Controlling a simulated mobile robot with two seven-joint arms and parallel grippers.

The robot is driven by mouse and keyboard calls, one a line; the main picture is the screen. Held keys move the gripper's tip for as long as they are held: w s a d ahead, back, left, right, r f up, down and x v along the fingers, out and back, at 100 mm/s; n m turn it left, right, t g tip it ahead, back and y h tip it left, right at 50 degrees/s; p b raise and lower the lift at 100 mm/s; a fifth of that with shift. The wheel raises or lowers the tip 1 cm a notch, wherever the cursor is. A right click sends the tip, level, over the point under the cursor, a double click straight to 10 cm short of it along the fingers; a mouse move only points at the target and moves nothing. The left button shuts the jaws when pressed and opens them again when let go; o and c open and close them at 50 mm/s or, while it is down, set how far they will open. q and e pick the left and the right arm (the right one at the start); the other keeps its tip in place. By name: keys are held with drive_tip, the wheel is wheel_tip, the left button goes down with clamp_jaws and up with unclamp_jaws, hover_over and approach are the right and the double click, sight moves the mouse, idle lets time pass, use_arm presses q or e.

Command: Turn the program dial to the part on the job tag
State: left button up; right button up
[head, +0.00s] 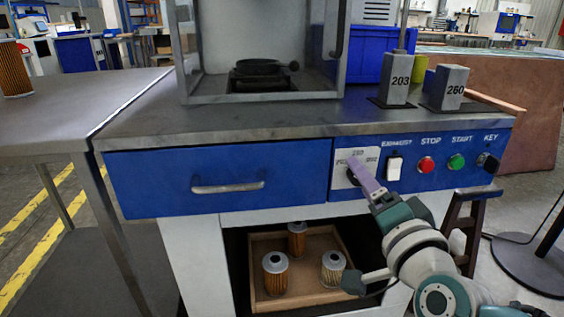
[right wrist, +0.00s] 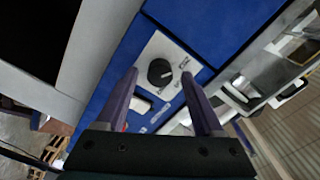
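The program dial is a round black knob (right wrist: 160,72) on a white plate (right wrist: 178,52) in the right wrist view. A pale mark shows on the knob's right side. In the head view the plate (head: 341,180) has small numbers that I cannot read surely, and my gripper covers most of the knob. My right gripper (head: 356,165) is open in front of the panel. In the right wrist view its two purple fingers (right wrist: 160,76) stand apart, one on each side of the knob; contact cannot be told. I cannot make out a job tag. My left gripper is not in view.
Right of the dial are a white rocker switch (head: 394,169), a red stop button (head: 425,165), a green start button (head: 456,161) and a key switch (head: 488,162). Grey blocks marked 203 (head: 400,82) and 260 (head: 455,89) stand above. A drawer handle (head: 228,188) sticks out left.

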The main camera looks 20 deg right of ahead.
drive_tip(key=p+v, duration=0.2)
drive_tip(key=v, duration=0.8)
drive_tip(key=shift+p, duration=0.3)
drive_tip(key=shift+w, duration=0.1)
